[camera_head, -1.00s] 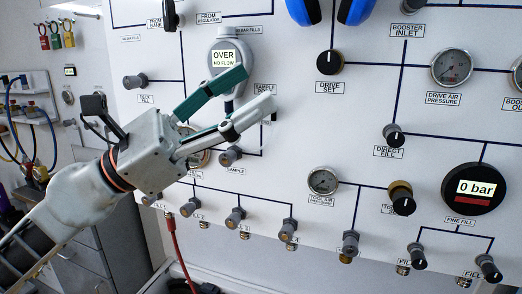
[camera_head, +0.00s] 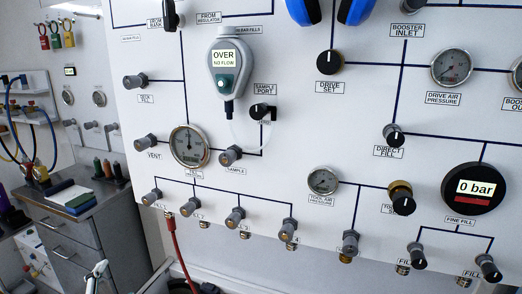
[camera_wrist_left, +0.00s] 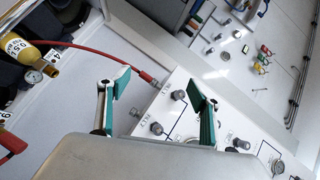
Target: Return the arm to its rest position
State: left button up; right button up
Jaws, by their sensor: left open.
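My left gripper (camera_wrist_left: 157,88) is open and empty in the left wrist view, its two green-padded fingers spread apart. Behind it are a red hose and the white fill panel's lower corner. In the head view only a small piece of a finger of my left gripper (camera_head: 97,270) shows at the bottom edge, below and left of the panel and clear of it. The rest of the left arm is out of that view. My right gripper is in neither view.
The white fill panel (camera_head: 285,120) carries knobs, gauges and a grey handheld analyser (camera_head: 229,78) reading OVER NO FLOW. A red hose (camera_head: 177,250) hangs from its lower left. A grey drawer cabinet (camera_head: 75,225) stands left. In the wrist view a yellow cylinder (camera_wrist_left: 18,48) lies upper left.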

pick_arm(q)
jog(key=s+a+f+n+g, duration=0.3)
jog(key=s+f+g, duration=0.5)
jog(key=s+f, duration=0.95)
jog(key=w+d+f+n+t+h, duration=0.2)
jog(key=d+f+h, duration=0.5)
jog(key=d+f, duration=0.7)
jog(key=shift+d+n+t, duration=0.3)
jog(key=shift+d+t, duration=0.55)
jog(key=shift+t, duration=0.05)
